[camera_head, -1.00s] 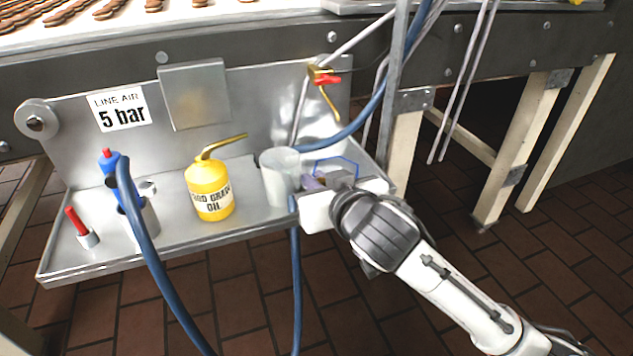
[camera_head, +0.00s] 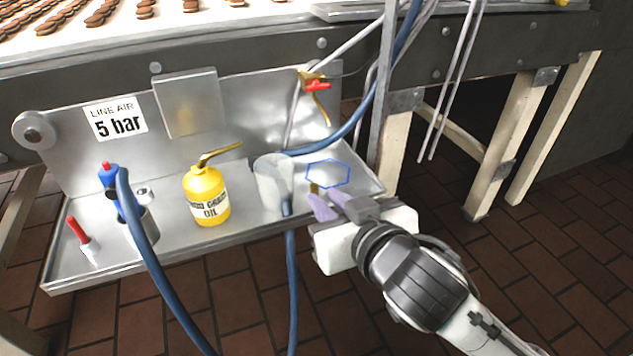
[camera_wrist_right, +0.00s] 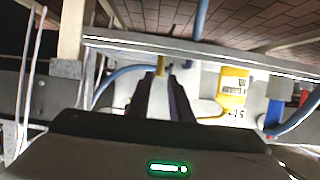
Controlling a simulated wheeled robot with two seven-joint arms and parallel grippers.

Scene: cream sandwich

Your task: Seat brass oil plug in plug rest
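A small brass piece, which looks like the brass oil plug (camera_head: 314,188), shows at the fingertips of my right gripper (camera_head: 327,196), above or on the right end of the metal shelf. In the right wrist view the brass plug (camera_wrist_right: 161,65) lies in line with the gap between the two purple-grey fingers of the right gripper (camera_wrist_right: 161,78). The fingers stand a little apart; I cannot tell whether they grip the plug. I cannot make out the plug rest for certain; a blue hexagon outline (camera_head: 327,174) lies just behind the plug. My left gripper is not in view.
A grey cup (camera_head: 274,184) stands just left of the right gripper, with a blue hose in front. A yellow oil can (camera_head: 206,194), a blue air tool (camera_head: 110,178) and a red-handled tool (camera_head: 77,229) stand farther left. A red-handled brass valve (camera_head: 316,85) hangs above.

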